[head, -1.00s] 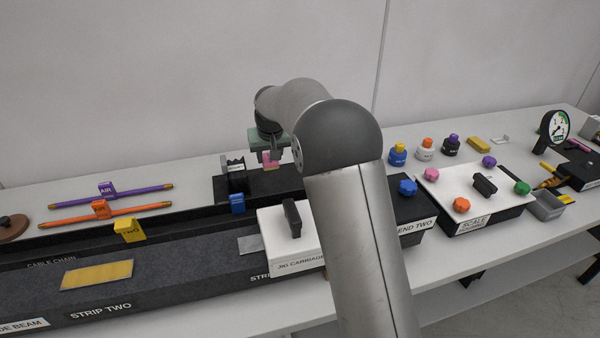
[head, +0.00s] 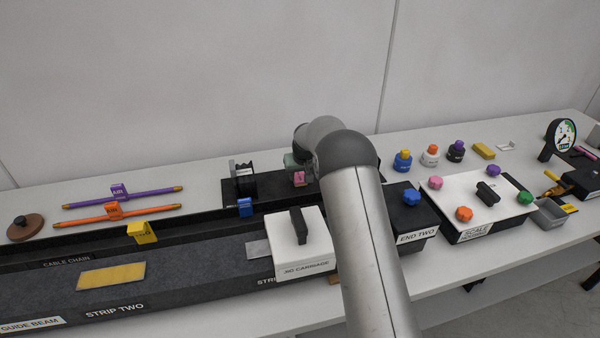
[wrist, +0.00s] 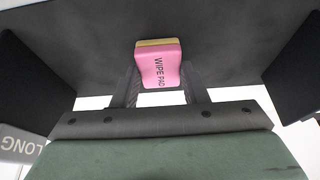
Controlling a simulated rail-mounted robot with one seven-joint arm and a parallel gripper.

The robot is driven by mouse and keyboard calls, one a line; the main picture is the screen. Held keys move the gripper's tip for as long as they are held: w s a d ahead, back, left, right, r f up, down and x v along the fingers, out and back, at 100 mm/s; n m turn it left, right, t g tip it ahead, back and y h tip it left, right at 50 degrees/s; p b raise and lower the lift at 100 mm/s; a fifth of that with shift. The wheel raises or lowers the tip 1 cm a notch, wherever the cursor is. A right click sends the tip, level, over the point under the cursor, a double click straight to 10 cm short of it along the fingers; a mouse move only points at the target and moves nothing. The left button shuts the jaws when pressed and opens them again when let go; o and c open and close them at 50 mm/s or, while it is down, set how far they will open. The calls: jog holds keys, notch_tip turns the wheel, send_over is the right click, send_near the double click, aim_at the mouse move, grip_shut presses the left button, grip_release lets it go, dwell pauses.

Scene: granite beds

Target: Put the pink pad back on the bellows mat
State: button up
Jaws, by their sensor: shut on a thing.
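The pink pad (wrist: 159,69), marked WIPE PAD and with a yellow layer along one edge, is between the fingers of my gripper (wrist: 160,88) in the wrist view. My gripper is shut on it. In the head view the pink pad (head: 299,179) shows small below my green gripper body (head: 292,161), over or at a dark flat surface behind the white jig carriage. I cannot tell whether the pad touches that surface. A broad dark grey surface (wrist: 225,45), possibly the bellows mat, lies beyond the pad in the wrist view.
A black spool-like part (head: 244,180) stands left of my gripper. The jig carriage (head: 290,255) with a black handle is in front, and a blue clip (head: 245,207) is nearby. The END TWO block (head: 408,215) and several bottles stand to the right. My arm hides part of the bench.

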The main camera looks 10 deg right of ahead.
jog(key=shift+f, duration=0.1)
jog(key=o, duration=1.1)
jog(key=shift+r, duration=0.25)
jog(key=b+v, duration=0.2)
jog(key=v, duration=1)
jog(key=shift+f, duration=0.1)
